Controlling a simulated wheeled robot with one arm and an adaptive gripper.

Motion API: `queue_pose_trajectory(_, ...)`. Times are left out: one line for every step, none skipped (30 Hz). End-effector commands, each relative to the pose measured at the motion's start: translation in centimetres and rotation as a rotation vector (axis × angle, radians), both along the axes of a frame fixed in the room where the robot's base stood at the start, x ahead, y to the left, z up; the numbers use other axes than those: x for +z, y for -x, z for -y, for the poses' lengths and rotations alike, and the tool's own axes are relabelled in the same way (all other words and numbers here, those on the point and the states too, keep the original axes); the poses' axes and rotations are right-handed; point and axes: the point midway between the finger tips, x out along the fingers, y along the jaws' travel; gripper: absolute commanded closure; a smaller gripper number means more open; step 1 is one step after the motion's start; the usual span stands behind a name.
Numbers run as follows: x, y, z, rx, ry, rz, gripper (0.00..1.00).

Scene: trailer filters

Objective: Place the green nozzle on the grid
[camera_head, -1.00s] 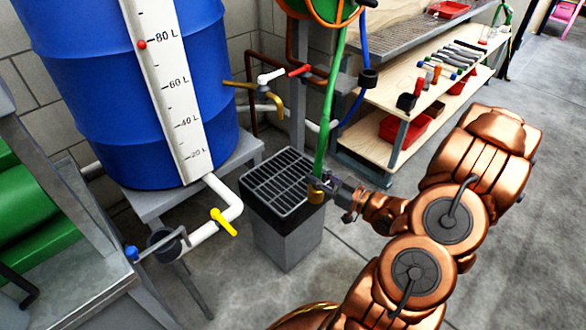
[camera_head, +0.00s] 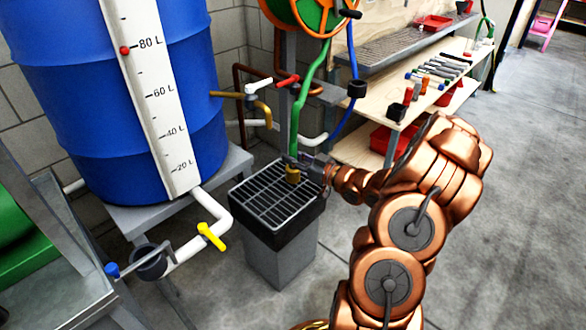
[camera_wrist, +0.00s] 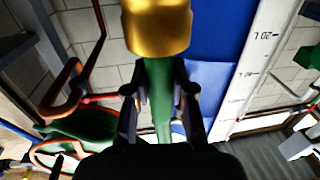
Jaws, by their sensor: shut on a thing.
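The green nozzle, a green hose with a brass end, hangs from the hose reel (camera_head: 305,12). Its brass end (camera_head: 292,175) points down over the right part of the grid (camera_head: 262,205), the black grate on top of a grey box. My gripper (camera_head: 296,162) is shut on the green part just above the brass end. The wrist view shows the green nozzle (camera_wrist: 158,95) between both fingers, with the brass end (camera_wrist: 157,25) beyond them. I cannot tell whether the brass end touches the grid.
A blue barrel (camera_head: 110,100) with a litre scale stands at the left on a grey stand. A white pipe with a yellow valve (camera_head: 211,236) juts out left of the grid. A blue hose (camera_head: 350,60) hangs behind, and a wooden shelf (camera_head: 400,100) with tools stands back right.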

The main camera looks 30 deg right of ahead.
Motion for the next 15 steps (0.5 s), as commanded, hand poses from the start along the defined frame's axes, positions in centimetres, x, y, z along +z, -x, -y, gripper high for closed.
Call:
queue_pose_trajectory(0.0,-0.2,0.0,0.000,0.000,0.001,1.00)
queue_pose_trajectory(0.0,-0.3,0.1,0.000,-0.001,0.001,1.00)
queue_pose_trajectory(-0.1,-0.3,0.1,0.000,-0.002,0.000,1.00)
queue_pose_trajectory(-0.3,-0.4,0.1,0.000,-0.002,0.000,1.00)
queue_pose_trajectory(-0.6,-0.4,0.1,0.000,-0.004,0.001,1.00)
queue_pose_trajectory(-1.0,-0.3,0.0,0.000,-0.004,0.001,1.00)
queue_pose_trajectory(-1.4,-0.3,0.1,-0.001,-0.004,0.000,1.00)
queue_pose_trajectory(-1.8,-0.3,0.1,-0.001,-0.005,0.001,1.00)
queue_pose_trajectory(-2.4,-0.3,0.1,-0.001,-0.005,0.000,1.00)
queue_pose_trajectory(-2.8,-0.3,0.0,0.000,-0.005,0.000,1.00)
queue_pose_trajectory(-3.2,-0.3,0.0,0.000,-0.005,-0.001,1.00)
queue_pose_trajectory(-3.5,-0.3,0.1,-0.001,-0.005,-0.001,1.00)
queue_pose_trajectory(-3.6,-0.3,0.1,-0.002,-0.004,0.000,1.00)
queue_pose_trajectory(-3.7,-0.3,0.1,-0.002,-0.004,0.000,1.00)
queue_pose_trajectory(-3.6,-0.3,0.1,-0.002,-0.003,0.000,1.00)
